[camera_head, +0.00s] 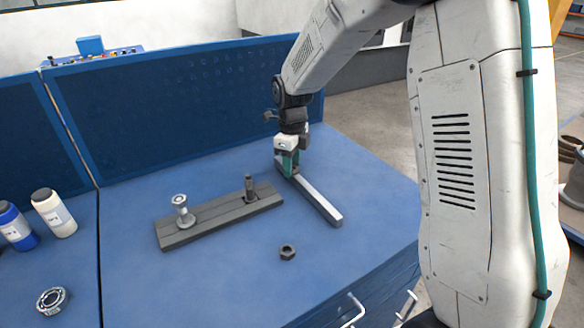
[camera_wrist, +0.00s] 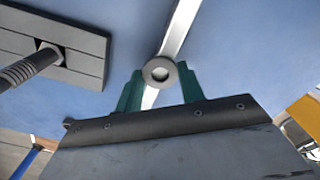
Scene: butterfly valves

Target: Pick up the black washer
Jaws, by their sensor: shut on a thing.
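The washer (camera_wrist: 160,71) is a small dark grey ring, seen in the wrist view between my green fingertips. My gripper (camera_wrist: 161,83) is shut on it, with one finger at each side of the ring. In the head view my gripper (camera_head: 288,165) points down at the far end of a long silver bar (camera_head: 320,203). The washer cannot be made out there. The bar also shows behind the washer in the wrist view (camera_wrist: 180,28). I cannot tell whether the washer touches the bar.
A grey slotted block (camera_head: 220,216) lies to the left, bearing a silver flanged piece (camera_head: 182,212) and a dark upright bolt (camera_head: 249,187). A black nut (camera_head: 288,252) lies in front. A bearing (camera_head: 52,300) and bottles (camera_head: 54,213) stand at left. A blue panel (camera_head: 190,105) rises behind.

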